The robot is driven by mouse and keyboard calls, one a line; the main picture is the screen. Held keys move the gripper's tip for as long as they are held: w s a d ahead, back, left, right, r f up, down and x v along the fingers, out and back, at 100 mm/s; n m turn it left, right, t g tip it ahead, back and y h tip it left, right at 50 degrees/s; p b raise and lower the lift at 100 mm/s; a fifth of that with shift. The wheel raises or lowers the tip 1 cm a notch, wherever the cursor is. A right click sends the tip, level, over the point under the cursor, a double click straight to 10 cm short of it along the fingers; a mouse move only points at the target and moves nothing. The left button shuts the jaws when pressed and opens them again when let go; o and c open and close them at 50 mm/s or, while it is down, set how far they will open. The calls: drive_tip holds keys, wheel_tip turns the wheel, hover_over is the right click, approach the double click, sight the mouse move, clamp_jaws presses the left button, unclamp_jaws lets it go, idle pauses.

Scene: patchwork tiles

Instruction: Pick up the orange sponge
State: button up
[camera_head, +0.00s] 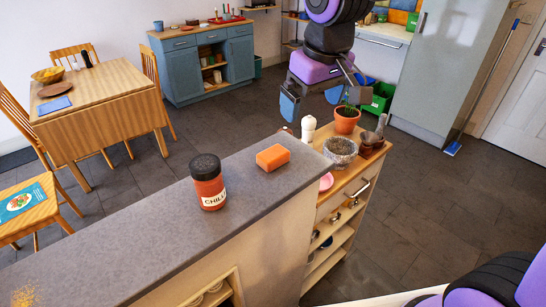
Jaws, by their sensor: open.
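The orange sponge (273,157) is a small block lying flat on the grey countertop (150,228), near its far right end. Nothing covers it. My gripper (311,106) hangs from the purple and black arm at upper centre, above and to the right of the sponge in the picture. Its two blue-tipped fingers are apart, with nothing seen between them. The gripper does not touch the sponge.
A chili jar (208,182) with a black lid stands left of the sponge. A wooden shelf unit (345,190) beside the counter carries a potted plant (346,120), a bowl (341,152) and a white shaker (308,129). Much of the countertop is bare.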

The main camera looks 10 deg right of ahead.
drive_tip(key=n, duration=0.1)
approach(273, 152)
drive_tip(key=shift+g, duration=0.4)
drive_tip(key=f, duration=0.4)
drive_tip(key=shift+w+a+f, duration=0.2)
drive_tip(key=shift+w+a, duration=0.05)
drive_tip(key=shift+w, duration=0.05)
drive_tip(key=shift+w+a+f, duration=0.1)
drive_tip(key=shift+w+f, duration=0.1)
drive_tip(key=shift+f, duration=0.75)
drive_tip(key=shift+w+d+f, duration=0.1)
drive_tip(key=shift+w+f, duration=0.1)
drive_tip(key=shift+f, duration=0.7)
drive_tip(key=shift+w+a+f, duration=0.1)
drive_tip(key=shift+w+f, duration=0.1)
drive_tip(key=shift+f, duration=0.75)
drive_tip(key=c, duration=1)
drive_tip(key=shift+r, duration=0.1)
